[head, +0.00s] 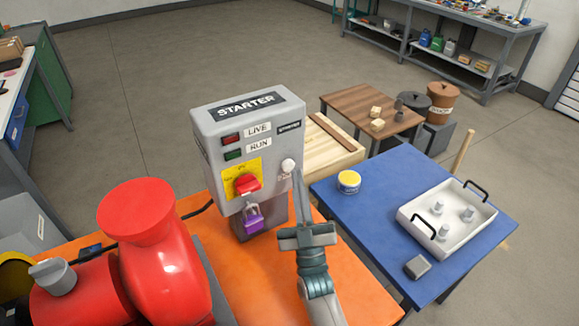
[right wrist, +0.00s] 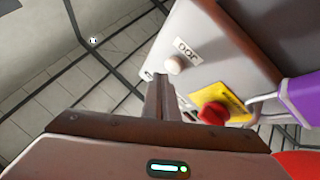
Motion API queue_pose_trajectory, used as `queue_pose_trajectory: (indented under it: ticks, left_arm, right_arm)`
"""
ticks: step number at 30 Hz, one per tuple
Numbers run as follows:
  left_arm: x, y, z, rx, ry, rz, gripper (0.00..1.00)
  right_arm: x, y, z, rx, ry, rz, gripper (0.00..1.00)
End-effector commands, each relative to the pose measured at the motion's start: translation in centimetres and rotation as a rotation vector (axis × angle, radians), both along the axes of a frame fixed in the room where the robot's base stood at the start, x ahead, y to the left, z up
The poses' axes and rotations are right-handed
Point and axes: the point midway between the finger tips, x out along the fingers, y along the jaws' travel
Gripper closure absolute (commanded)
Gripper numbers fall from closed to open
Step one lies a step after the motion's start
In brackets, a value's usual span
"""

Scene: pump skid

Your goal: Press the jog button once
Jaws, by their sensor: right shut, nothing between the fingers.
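The grey starter box (head: 207,140) stands on the orange table in the head view. Its white round jog button (head: 288,165) is on the right of the front face. The button also shows in the right wrist view (right wrist: 175,65), beside a small label. My right gripper (head: 297,174) is shut and empty, its fingertips close to the button's right side in the head view. In the right wrist view the fingertips (right wrist: 160,78) appear just below and left of the button; I cannot tell whether they touch it. My left gripper is not in view.
A red rotary switch (head: 247,184) on a yellow plate and a purple padlock (head: 253,217) are left of and below the button. A large red pump body (head: 155,250) stands at the left. A blue table (head: 350,215) with a white tray (head: 420,215) is at the right.

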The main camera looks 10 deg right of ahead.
Motion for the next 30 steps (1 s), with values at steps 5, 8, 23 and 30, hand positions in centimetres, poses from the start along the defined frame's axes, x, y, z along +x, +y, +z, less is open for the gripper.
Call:
queue_pose_trajectory:
  ticks: [5,8,23,30]
  left_arm:
    - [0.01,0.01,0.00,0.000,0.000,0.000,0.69]
    - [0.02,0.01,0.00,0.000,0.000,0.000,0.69]
    - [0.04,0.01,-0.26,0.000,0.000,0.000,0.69]
    - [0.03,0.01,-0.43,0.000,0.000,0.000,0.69]
  right_arm:
    - [0.00,0.00,0.00,0.000,0.000,0.000,1.00]
    - [0.00,0.00,0.00,0.000,0.000,0.000,1.00]
    - [0.37,0.14,-0.02,0.000,-0.001,0.000,1.00]
    - [0.80,0.31,0.02,0.000,-0.001,0.000,1.00]
